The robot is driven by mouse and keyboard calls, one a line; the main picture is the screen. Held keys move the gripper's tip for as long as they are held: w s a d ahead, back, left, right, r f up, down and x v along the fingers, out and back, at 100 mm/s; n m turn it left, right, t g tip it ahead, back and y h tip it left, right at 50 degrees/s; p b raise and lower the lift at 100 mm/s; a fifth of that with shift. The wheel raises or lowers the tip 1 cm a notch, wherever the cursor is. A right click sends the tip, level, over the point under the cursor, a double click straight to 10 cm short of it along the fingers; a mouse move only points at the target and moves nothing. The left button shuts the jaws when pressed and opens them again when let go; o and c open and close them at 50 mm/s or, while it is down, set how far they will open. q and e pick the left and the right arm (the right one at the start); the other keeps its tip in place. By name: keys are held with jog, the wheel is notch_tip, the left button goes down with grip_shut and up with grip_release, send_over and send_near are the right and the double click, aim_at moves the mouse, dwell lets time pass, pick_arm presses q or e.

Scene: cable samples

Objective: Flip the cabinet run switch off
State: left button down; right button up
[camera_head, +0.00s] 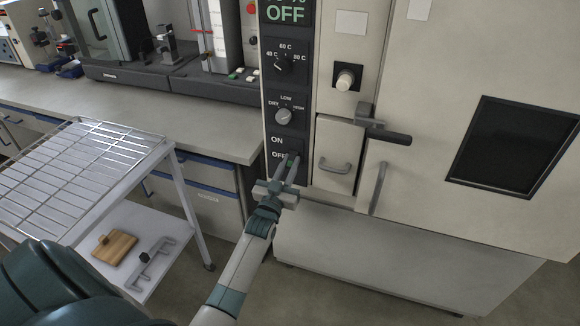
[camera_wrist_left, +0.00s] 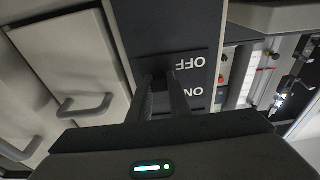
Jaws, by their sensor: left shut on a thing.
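The cabinet run switch sits on a dark plate (camera_head: 283,146) marked ON above OFF, low on the cabinet's control column. My left gripper (camera_head: 289,163) is at this plate beside the OFF label and is shut on the run switch. In the left wrist view the fingers (camera_wrist_left: 160,84) reach the plate (camera_wrist_left: 185,65), where both labels appear upside down. My right gripper is not in view.
Above are a LOW/HIGH knob (camera_head: 283,116), a temperature knob (camera_head: 281,65) and a display (camera_head: 286,12) reading OFF in green. A door handle (camera_head: 334,166) and a lever (camera_head: 385,132) stick out on the right. A wire-rack cart (camera_head: 150,158) stands left.

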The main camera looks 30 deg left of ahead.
pick_arm(q)
jog(key=c, duration=1.6)
grip_release()
jog(key=shift+c, duration=0.2)
